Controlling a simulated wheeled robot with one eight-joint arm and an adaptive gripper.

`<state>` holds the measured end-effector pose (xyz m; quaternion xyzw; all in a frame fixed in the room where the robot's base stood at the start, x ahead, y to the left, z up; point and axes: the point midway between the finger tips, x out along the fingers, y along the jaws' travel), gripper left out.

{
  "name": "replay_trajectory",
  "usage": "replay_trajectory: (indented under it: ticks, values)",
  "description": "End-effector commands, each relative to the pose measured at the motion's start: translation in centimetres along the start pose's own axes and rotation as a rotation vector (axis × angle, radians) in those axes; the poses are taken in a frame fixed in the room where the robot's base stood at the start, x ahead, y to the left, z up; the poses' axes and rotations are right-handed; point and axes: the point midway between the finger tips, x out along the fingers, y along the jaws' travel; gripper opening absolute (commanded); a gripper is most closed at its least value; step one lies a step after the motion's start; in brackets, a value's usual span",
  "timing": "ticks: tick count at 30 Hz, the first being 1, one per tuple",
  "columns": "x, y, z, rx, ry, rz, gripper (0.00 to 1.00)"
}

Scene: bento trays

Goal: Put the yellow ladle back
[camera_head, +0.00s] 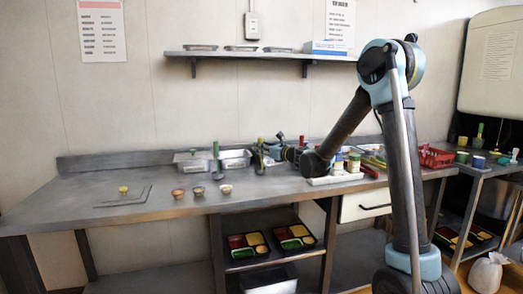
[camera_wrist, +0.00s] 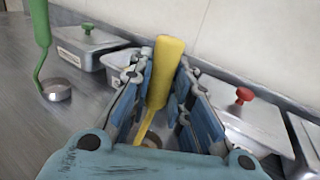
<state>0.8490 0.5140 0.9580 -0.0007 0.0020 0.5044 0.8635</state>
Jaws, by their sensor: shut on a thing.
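The yellow ladle (camera_wrist: 166,72) stands roughly upright in the wrist view, its yellow handle between the fingers of my gripper (camera_wrist: 168,90). My gripper is shut on this handle. The thin yellow stem runs down between the fingers, and the bowl is mostly hidden by my gripper. In the head view my gripper (camera_head: 270,151) is over the back of the counter, just right of the metal containers (camera_head: 235,159). The ladle is too small and covered there to make out clearly.
A green ladle (camera_wrist: 41,30) stands at left, beside a lidded metal container (camera_wrist: 88,42). A red-knobbed lid (camera_wrist: 244,97) is at right. Small bowls (camera_head: 198,191) sit at the counter's front.

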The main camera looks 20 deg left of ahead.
Motion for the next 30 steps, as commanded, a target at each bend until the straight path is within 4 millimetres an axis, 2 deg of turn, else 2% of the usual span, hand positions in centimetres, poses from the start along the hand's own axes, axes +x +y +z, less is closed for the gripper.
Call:
replay_trajectory:
  ticks: [6,7,9,22,26,30]
  values:
    - [0.0,-0.1,-0.1,0.000,0.000,-0.001,0.00]
    - [0.0,-0.1,-0.2,0.000,0.000,-0.001,0.23]
    - [-0.1,-0.1,-0.1,0.000,0.000,-0.001,0.38]
    - [-0.3,-0.2,0.1,0.000,0.000,-0.003,0.40]
    - [-1.9,-0.2,0.0,0.000,0.000,-0.004,0.40]
    - [-4.5,-0.3,0.0,0.000,0.000,-0.005,0.40]
